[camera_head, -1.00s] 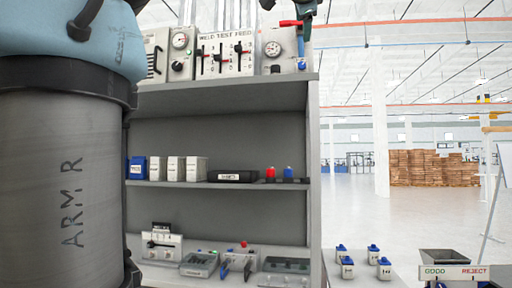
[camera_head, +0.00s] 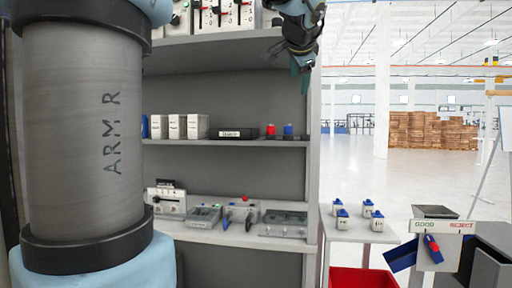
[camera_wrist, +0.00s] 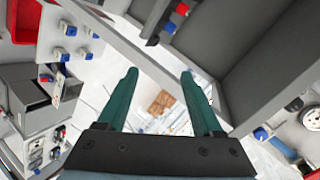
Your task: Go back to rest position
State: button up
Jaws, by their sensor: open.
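My gripper (camera_head: 302,62) hangs at the upper right of the shelf unit in the head view, in front of its right upright. In the wrist view its two green fingers (camera_wrist: 160,100) are spread apart with nothing between them. Beyond the fingertips are the floor and distant brown stacks. My grey arm link fills the left of the head view. The gripper's upper parts are partly cut off by the top edge of the head view.
The grey shelf unit (camera_head: 230,92) holds white boxes, a black box and several devices. A small table (camera_head: 350,236) with several blue-topped bottles stands to its right. A red bin (camera_head: 362,278) and the GOOD/REJECT station (camera_head: 440,226) are at lower right. Open floor lies behind.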

jog(key=s+a+f+n+g+y, duration=0.1)
jog(key=a+f+n+g, duration=0.15)
jog(key=f, duration=0.75)
jog(key=s+a+f+n+g, duration=0.15)
jog(key=a+f, duration=0.25)
jog(key=f, duration=0.6)
jog(key=s+a+f+n+g+y, duration=0.15)
jog(key=a+f, duration=0.25)
jog(key=f, duration=0.6)
jog(key=s+a+f+n+g, duration=0.2)
jog(key=s+a+f+n, duration=0.2)
jog(key=s+f, duration=0.3)
jog(key=s+a+f+n+g, duration=0.3)
jog(key=s+f+n, duration=0.1)
jog(key=s+f, duration=0.4)
notch_tip(320, 180, down, 2)
jog(key=shift+s+a+f+h, duration=0.15)
jog(key=shift+a+f+h, duration=0.05)
jog(key=shift+a+h, duration=0.2)
